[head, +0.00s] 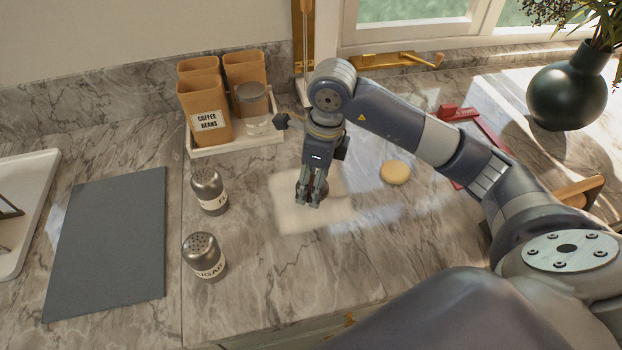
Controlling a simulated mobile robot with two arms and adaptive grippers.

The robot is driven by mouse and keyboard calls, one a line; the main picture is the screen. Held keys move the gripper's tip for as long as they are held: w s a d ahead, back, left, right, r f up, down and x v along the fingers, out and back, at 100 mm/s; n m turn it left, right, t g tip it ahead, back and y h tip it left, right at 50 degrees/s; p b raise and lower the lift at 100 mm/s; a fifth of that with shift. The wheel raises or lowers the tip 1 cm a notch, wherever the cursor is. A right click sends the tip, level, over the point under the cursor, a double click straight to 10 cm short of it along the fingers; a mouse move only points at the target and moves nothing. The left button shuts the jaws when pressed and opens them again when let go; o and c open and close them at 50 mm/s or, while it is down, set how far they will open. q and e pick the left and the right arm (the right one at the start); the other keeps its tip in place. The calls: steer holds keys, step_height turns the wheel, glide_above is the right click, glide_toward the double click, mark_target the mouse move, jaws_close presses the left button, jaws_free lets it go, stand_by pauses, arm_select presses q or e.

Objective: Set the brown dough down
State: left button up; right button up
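My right gripper (314,203) points down over a pale, floury-looking patch (290,218) on the marble counter. A small dark reddish-brown lump, the brown dough (301,190), shows at its fingers, mostly hidden by them. The fingers look closed around it. I cannot tell whether the dough touches the patch below. A round pale-yellow dough piece (395,172) lies on the counter to the right of the gripper. My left gripper is not in view.
Two metal shakers (209,191) (204,257) stand to the left. Behind them a white tray (236,146) holds brown canisters (204,112) and a glass jar (253,106). A grey board (110,240) lies further left. A dark vase (568,95) stands at back right. The front-middle counter is clear.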

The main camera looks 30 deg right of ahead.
mark_target(312, 183)
steer(key=shift+w+d, duration=0.1)
steer(key=shift+w, duration=0.75)
steer(key=shift+w+d+f, duration=0.1)
steer(key=shift+f, duration=0.05)
steer(key=shift+f+p, duration=0.4)
steer(key=shift+p, duration=0.1)
step_height(312, 183, down, 2)
steer(key=shift+f+p, duration=0.2)
steer(key=shift+p, duration=0.25)
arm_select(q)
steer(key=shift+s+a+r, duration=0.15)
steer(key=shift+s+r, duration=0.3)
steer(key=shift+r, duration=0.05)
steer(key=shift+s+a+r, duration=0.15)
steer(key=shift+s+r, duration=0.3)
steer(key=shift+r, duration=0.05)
arm_select(e)
steer(key=shift+f, duration=0.1)
